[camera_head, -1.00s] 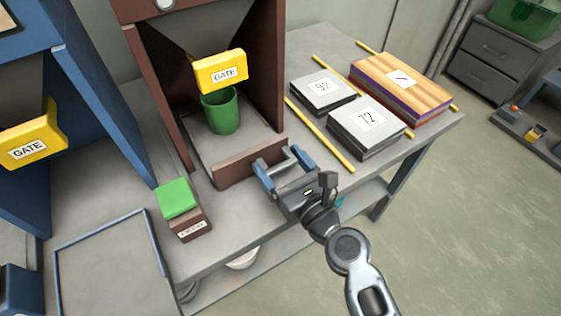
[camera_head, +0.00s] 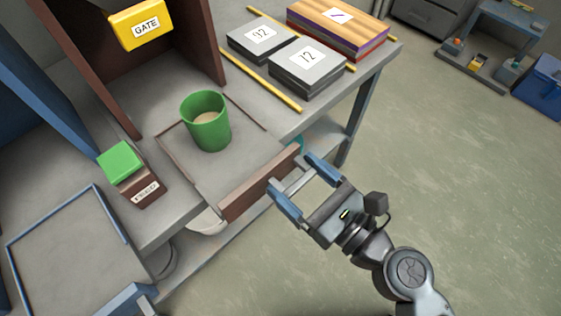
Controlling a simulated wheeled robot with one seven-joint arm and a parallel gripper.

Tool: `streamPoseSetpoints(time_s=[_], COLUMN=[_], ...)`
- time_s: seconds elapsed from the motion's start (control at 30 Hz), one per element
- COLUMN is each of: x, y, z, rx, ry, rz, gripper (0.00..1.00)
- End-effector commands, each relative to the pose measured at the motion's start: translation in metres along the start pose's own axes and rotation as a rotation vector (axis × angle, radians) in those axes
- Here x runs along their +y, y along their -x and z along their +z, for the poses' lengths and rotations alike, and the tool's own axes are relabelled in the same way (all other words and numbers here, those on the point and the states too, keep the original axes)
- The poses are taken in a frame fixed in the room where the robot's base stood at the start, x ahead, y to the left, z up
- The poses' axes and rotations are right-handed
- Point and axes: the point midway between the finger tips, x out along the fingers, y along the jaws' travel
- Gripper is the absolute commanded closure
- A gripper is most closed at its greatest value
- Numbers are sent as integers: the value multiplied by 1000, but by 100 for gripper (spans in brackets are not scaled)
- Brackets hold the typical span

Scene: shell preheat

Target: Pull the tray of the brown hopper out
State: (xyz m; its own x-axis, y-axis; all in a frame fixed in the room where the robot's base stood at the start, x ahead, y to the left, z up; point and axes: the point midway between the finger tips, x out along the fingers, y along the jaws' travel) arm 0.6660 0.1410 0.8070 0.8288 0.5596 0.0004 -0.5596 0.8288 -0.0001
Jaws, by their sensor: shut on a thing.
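The brown hopper (camera_head: 203,40) stands on the bench with a yellow gate (camera_head: 140,25) labelled GATE. Its tray (camera_head: 228,180) sticks out of the hopper toward the bench's front edge, and its brown front panel (camera_head: 258,185) is at or past that edge. A green cup (camera_head: 207,128) stands upright on the tray, with something beige inside. My gripper (camera_head: 290,173), with blue fingers, is at the outer side of the front panel and shut on the tray's handle. The fingers partly hide the handle.
A brown block with a green top (camera_head: 121,160) sits left of the tray. Grey slabs (camera_head: 306,70) and a striped wooden stack (camera_head: 338,25) lie to the right, among yellow strips (camera_head: 262,80). A blue-rimmed tray (camera_head: 70,245) is at lower left. Floor is open at right.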

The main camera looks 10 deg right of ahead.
Motion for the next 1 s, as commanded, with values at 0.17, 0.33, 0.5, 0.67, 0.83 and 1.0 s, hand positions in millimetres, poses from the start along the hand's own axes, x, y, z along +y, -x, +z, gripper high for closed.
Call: streamPoseSetpoints(time_s=[0.17,0.33,0.5,0.67,0.83,1.0], x=[0,0,0,0,0,0], y=[13,17,18,18,17,17], z=[-1,-1,-1,-1,-1,-1], rx=[1,2,3,4,2,1], ry=[1,0,-1,-1,-1,-1], rz=[0,1,1,0,0,0], gripper=[70,71,70,10,0,0])
